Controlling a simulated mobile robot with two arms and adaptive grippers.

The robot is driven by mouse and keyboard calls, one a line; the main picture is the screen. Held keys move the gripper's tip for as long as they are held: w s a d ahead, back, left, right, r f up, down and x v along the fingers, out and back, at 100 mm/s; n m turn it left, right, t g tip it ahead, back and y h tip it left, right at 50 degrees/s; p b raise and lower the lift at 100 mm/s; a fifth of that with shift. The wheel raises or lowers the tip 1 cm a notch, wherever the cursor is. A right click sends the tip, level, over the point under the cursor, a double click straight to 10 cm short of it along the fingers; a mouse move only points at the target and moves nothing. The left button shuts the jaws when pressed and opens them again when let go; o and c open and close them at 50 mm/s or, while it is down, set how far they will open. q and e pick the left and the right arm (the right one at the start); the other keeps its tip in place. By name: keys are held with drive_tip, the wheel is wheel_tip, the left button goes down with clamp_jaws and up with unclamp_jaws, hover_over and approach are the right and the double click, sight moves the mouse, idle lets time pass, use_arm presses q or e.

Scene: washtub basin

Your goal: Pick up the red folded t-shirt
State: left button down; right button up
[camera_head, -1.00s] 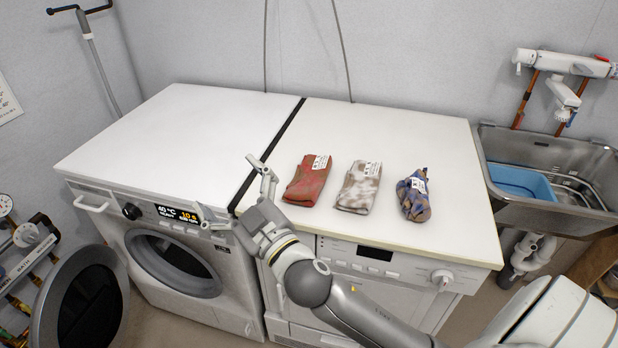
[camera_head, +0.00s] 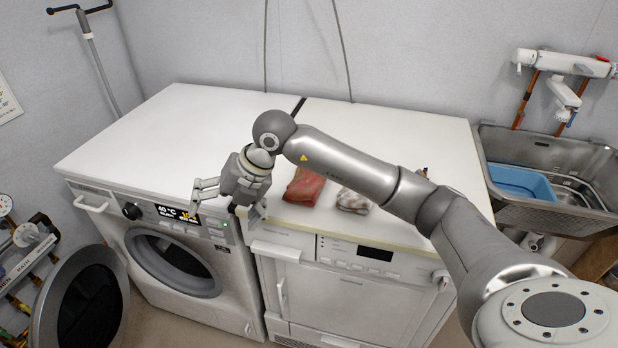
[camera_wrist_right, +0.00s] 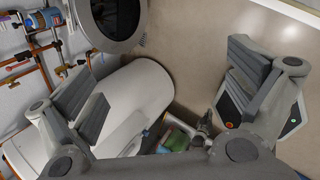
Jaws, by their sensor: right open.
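The red folded t-shirt (camera_head: 304,188) lies on the white top of the right-hand machine, near its front edge. My right arm passes over it and hides its upper part in the head view. My right gripper (camera_head: 228,207) is left of the t-shirt, at the front edge near the seam between the machines. Its fingers are spread apart and it holds nothing. In the right wrist view the open fingers (camera_wrist_right: 170,95) show with no t-shirt between them. My left gripper is not in view.
A beige-white folded cloth (camera_head: 354,201) lies right of the t-shirt, partly under my arm. The left machine's white top (camera_head: 160,130) is clear. A steel sink with a blue basin (camera_head: 522,184) stands at the right. A round open door (camera_head: 88,300) is at lower left.

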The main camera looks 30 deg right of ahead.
sight(309, 175)
drive_tip(key=d+m+h, duration=0.1)
drive_tip(key=d, duration=0.3)
drive_tip(key=w+d+r+m+h, duration=0.1)
drive_tip(key=d+h, duration=0.1)
drive_tip(key=d, duration=0.2)
drive_tip(key=w+d+r+h, duration=0.1)
drive_tip(key=d+h, duration=0.1)
drive_tip(key=d, duration=0.2)
drive_tip(key=shift+r+m, duration=0.1)
drive_tip(key=shift+m, duration=0.3)
drive_tip(key=d+r+h, duration=0.1)
drive_tip(key=d, duration=0.1)
drive_tip(key=d+r+m+h, duration=0.1)
drive_tip(key=d, duration=0.2)
drive_tip(key=s+d+r+m+h, duration=0.1)
drive_tip(key=d, duration=0.2)
drive_tip(key=shift+d+r+g+h, duration=0.15)
drive_tip(key=shift+d+g+h, duration=0.15)
drive_tip(key=shift+g, duration=0.1)
drive_tip(key=shift+m, duration=0.3)
drive_tip(key=x, duration=0.5)
drive_tip(key=shift+d+p, duration=0.3)
drive_tip(key=shift+w+d+f, duration=0.1)
drive_tip(key=shift+w+f, duration=0.2)
drive_tip(key=shift+f, duration=0.2)
drive_tip(key=p+x, duration=0.1)
drive_tip(key=x, duration=0.3)
drive_tip(key=shift+w+f, duration=0.2)
drive_tip(key=shift+w, duration=0.1)
drive_tip(key=c, duration=1.2)
